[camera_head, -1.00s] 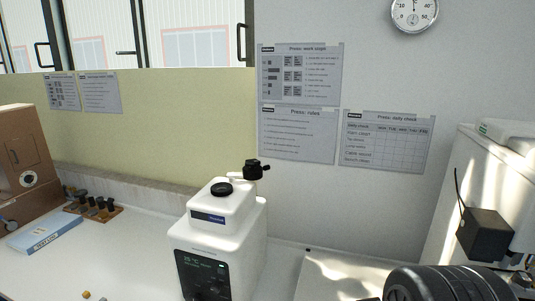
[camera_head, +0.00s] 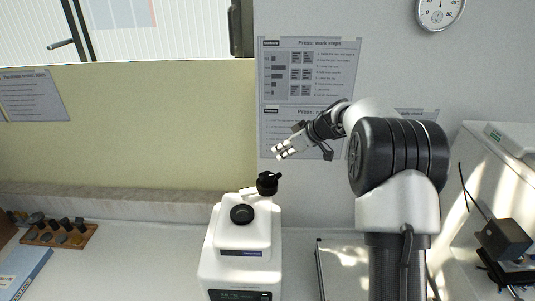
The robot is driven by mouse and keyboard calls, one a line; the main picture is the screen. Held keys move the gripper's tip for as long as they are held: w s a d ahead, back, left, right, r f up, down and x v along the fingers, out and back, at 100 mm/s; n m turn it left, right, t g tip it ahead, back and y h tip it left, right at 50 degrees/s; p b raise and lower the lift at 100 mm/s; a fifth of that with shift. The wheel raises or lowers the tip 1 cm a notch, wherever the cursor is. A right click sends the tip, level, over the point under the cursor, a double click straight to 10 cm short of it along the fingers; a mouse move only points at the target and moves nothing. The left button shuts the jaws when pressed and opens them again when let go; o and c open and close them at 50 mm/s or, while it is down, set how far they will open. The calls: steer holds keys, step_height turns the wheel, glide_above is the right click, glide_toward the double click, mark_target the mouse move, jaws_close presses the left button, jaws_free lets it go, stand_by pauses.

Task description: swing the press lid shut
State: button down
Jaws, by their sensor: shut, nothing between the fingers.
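The white press (camera_head: 238,262) stands on the bench at the lower middle, with a lit display on its front. A round black cap (camera_head: 241,214) sits on its top. A black knobbed part (camera_head: 267,182) rises at the back right of the top, on a small pale arm. I cannot tell from this view which part is the lid or how far it is open. My gripper (camera_head: 281,152) is shut and empty. It appears above and slightly right of the knobbed part, apart from it, in front of the wall sheets.
A wooden rack (camera_head: 58,234) with several dark pieces and a blue box (camera_head: 22,272) lie at the left. A white machine (camera_head: 500,190) with a black box (camera_head: 503,239) stands at the right. The bench left of the press is clear.

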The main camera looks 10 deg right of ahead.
mark_target(263, 185)
step_height(263, 185, down, 8)
steer(key=w+a+p, duration=0.2)
steer(key=shift+w+f, duration=0.2)
steer(key=shift+w, duration=0.1)
stand_by(0.5)
steer(key=shift+s+f+b, duration=0.1)
steer(key=shift+s+b, duration=0.05)
steer(key=shift+b, duration=0.4)
